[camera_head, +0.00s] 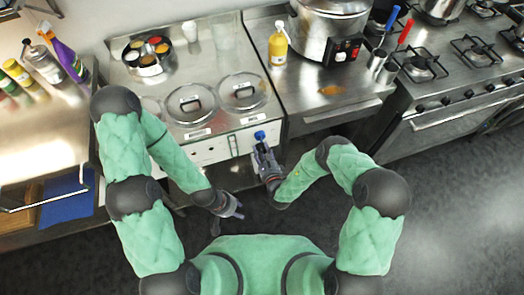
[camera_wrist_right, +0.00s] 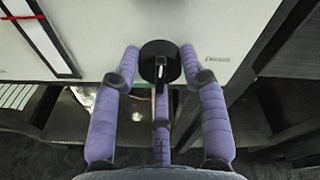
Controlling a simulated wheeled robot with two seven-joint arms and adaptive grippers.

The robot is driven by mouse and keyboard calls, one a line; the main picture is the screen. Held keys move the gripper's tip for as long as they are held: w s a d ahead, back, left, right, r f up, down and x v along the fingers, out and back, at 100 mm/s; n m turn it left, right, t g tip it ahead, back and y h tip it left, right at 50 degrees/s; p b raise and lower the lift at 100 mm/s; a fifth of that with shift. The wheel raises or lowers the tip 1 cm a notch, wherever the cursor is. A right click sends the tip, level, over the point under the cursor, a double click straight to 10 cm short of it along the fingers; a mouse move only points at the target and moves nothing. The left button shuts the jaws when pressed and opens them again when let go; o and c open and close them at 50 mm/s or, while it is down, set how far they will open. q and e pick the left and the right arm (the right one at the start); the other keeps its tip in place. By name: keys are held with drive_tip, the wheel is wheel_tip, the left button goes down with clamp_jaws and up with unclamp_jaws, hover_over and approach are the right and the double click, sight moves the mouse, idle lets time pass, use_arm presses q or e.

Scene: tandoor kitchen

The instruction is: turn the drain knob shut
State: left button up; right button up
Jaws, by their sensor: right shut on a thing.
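In the right wrist view the drain knob (camera_wrist_right: 158,48) is a round black knob with a light upright strip, in front of a pale panel. My right gripper (camera_wrist_right: 160,68) has its purple fingers around the knob, one on each side and one below, and is shut on it. In the head view my right gripper (camera_head: 263,152) is at the front panel of the steel counter, where a bright blue piece (camera_head: 260,135) shows at its tip. The gripper hides most of the knob there. My left gripper (camera_head: 231,206) hangs empty in front of the counter; its opening is unclear.
The counter holds two lidded round wells (camera_head: 191,103) and a tray of spice cups (camera_head: 148,57). A yellow bottle (camera_head: 278,48) and a large pot (camera_head: 325,30) stand to the right, beside a gas stove (camera_head: 460,85). Bottles stand on the left table. The floor at right is clear.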

drive_tip(key=shift+w+r, duration=0.4)
drive_tip(key=shift+r, duration=0.05)
drive_tip(key=o, duration=1.1)
drive_tip(key=shift+s, duration=0.1)
drive_tip(key=shift+f, duration=0.15)
drive_tip(key=shift+s+f, duration=0.1)
drive_tip(key=shift+s, duration=0.05)
drive_tip(key=v, duration=1.2)
